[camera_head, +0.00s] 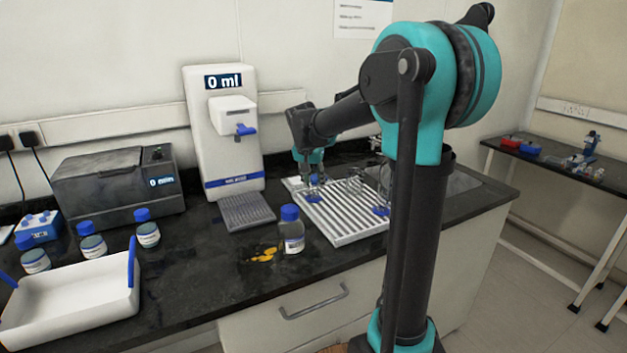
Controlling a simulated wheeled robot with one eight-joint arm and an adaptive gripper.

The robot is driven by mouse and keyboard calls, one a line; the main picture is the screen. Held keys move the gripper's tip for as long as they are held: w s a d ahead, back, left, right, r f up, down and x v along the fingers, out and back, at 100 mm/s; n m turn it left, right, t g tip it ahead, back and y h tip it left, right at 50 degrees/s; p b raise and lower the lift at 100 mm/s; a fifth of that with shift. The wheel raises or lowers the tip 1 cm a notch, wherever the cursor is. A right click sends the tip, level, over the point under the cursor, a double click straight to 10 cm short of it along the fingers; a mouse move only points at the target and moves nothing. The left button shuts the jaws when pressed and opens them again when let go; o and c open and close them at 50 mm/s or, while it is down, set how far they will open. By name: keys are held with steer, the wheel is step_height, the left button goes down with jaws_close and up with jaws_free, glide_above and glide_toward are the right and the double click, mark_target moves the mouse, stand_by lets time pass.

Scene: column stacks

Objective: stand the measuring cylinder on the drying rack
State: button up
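The drying rack (335,228) is a white ribbed tray on the dark bench, right of centre. My gripper (314,186) is low over its back left part, small and partly dark in the picture. A blue base (312,197) shows right below my gripper, perhaps that of the measuring cylinder; its clear body is hard to make out. Another blue base (381,210) with clear glass above it is at the rack's right side, partly behind my arm. I cannot tell whether my fingers are closed on anything or whether the base touches the rack.
A blue-capped bottle (291,232) stands in front of the rack beside a yellow spill (262,256). A white dispenser (222,135) reading 0 ml stands behind a grey grate (246,211). A grey machine (118,185), several bottles and a white tray (75,318) are left.

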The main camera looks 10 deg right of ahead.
steer(key=shift+o, duration=0.7)
steer(key=shift+r, duration=0.2)
steer(key=v, duration=1.2)
